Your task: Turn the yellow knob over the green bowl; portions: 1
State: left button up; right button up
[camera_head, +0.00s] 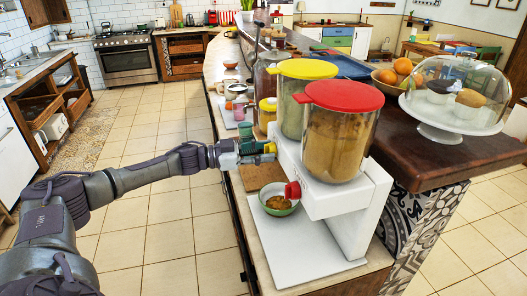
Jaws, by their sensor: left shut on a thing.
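A white dispenser stand (345,190) holds two clear containers, one with a red lid (345,95) and brown contents, one with a yellow lid (307,69) and pale green contents. The yellow knob (270,148) is on the stand's left face, below the yellow-lidded container. My left gripper (266,153) is shut on the yellow knob, partly hiding it. A red knob (293,190) sits nearer, below the red-lidded container. A green-rimmed bowl (264,202) with some brown food in it stands below the red knob. My right gripper is not in view.
A white board (290,246) lies under the bowl. A glass cake dome on a stand (453,132) and a bowl of oranges (390,85) are to the right. Jars stand behind the dispenser. The tiled floor at left is clear.

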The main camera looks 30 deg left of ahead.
pick_arm(q)
jog(key=shift+m, duration=0.3)
jog(key=m+b, duration=0.4)
jog(key=m, duration=0.4)
jog(key=m+y+b, duration=0.1)
jog(key=m+b, duration=0.3)
jog(key=m, duration=0.4)
jog(key=shift+r+y, duration=0.15)
jog(key=shift+y, duration=0.15)
jog(key=shift+m, duration=0.3)
jog(key=o, duration=1.1)
jog(key=shift+o, duration=0.2)
jog(key=v, duration=0.7)
jog(key=shift+s, duration=0.3)
